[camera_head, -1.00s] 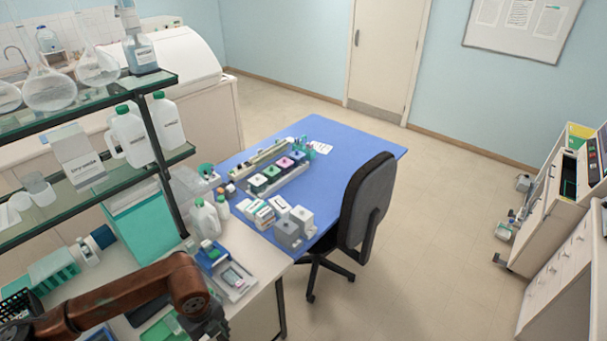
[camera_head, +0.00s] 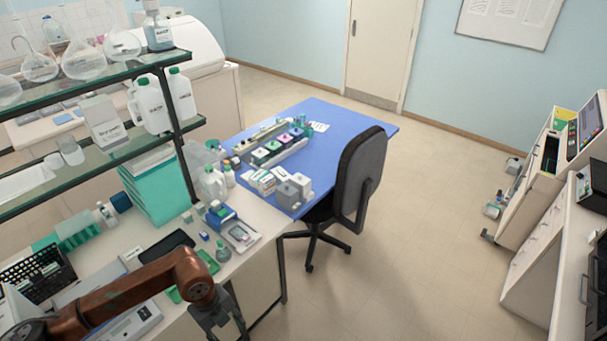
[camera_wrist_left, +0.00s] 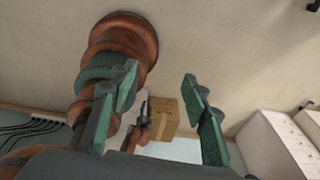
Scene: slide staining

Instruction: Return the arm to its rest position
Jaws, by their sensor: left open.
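My left arm (camera_head: 120,295) comes in from the lower left in the head view, copper-coloured, above the near end of the bench. Its gripper (camera_head: 215,318) hangs at the bottom edge of that view, partly cut off. In the left wrist view the left gripper (camera_wrist_left: 160,115) shows two green-padded fingers spread wide apart with nothing between them. Beyond the fingers are a copper-coloured arm link of mine and the floor. My right gripper cannot be made out in either view.
The bench (camera_head: 255,215) holds a black rack (camera_head: 38,278), a green tray (camera_head: 197,275) and bottles under a glass shelf (camera_head: 100,165). A blue-topped table (camera_head: 350,125) and a dark chair (camera_head: 362,175) stand beyond. A cardboard box (camera_wrist_left: 165,115) shows in the wrist view. The floor right of the chair is clear.

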